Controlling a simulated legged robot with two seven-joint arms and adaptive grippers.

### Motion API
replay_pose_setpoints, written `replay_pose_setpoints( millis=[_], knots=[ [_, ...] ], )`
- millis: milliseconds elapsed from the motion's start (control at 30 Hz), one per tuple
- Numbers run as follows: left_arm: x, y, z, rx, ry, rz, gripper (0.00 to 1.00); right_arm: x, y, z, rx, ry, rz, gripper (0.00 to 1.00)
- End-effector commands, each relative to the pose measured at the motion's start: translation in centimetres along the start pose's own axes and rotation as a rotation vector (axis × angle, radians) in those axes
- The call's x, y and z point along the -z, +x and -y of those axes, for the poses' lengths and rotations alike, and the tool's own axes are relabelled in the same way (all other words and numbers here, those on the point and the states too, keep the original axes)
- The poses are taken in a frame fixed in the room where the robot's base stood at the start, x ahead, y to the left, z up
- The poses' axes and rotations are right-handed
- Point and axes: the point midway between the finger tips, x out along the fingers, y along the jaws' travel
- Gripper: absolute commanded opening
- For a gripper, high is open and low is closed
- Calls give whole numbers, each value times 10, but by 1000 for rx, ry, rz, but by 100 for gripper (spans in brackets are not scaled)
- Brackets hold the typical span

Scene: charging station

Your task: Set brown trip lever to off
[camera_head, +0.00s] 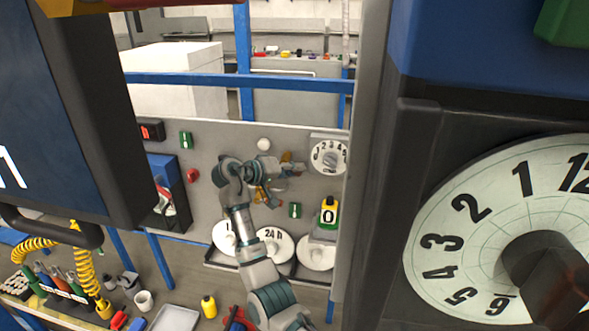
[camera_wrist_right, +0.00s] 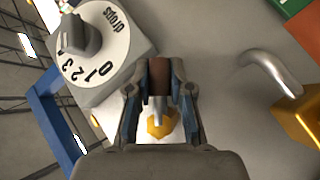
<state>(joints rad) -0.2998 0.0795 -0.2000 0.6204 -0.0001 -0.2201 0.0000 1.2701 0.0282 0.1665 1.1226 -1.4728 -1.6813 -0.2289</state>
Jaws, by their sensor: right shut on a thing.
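The brown trip lever's brown grip (camera_wrist_right: 159,76) shows between the fingers of my right gripper (camera_wrist_right: 158,82) in the wrist view. The gripper is shut on it. Below it, a short silver stem meets a yellow hexagonal base (camera_wrist_right: 160,124) on the grey panel. In the head view my right gripper (camera_head: 292,169) is at the panel, to the left of the white dial (camera_head: 328,156), and the lever is mostly hidden by it. My left gripper is not in view.
The dial with a grey knob (camera_wrist_right: 78,36) stands close beside the gripper. A bent silver lever on a yellow base (camera_wrist_right: 298,115) is on the other side.

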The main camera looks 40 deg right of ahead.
Motion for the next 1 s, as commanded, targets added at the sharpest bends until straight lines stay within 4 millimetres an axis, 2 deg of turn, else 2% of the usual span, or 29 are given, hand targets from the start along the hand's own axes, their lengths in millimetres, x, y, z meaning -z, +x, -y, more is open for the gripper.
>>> replay_pose_setpoints(
  millis=[33, 367, 400, 467, 800, 867, 1000],
  knots=[
    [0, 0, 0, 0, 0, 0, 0, -3, 1, 6, 8, -7, 11, 0],
    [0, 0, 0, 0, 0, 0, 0, -4, 2, 7, 9, -8, 11, 0],
    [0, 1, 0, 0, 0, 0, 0, -4, 2, 7, 9, -8, 11, 30],
    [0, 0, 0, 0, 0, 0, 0, -3, 2, 6, 9, -7, 10, 45],
    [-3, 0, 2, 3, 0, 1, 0, -2, -2, 3, 5, -2, 5, 46],
    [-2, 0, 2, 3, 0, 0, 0, -1, -7, 3, 6, -2, 4, 46],
    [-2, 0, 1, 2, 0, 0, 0, -1, -30, 3, 7, -2, 2, 46]
  ],
)
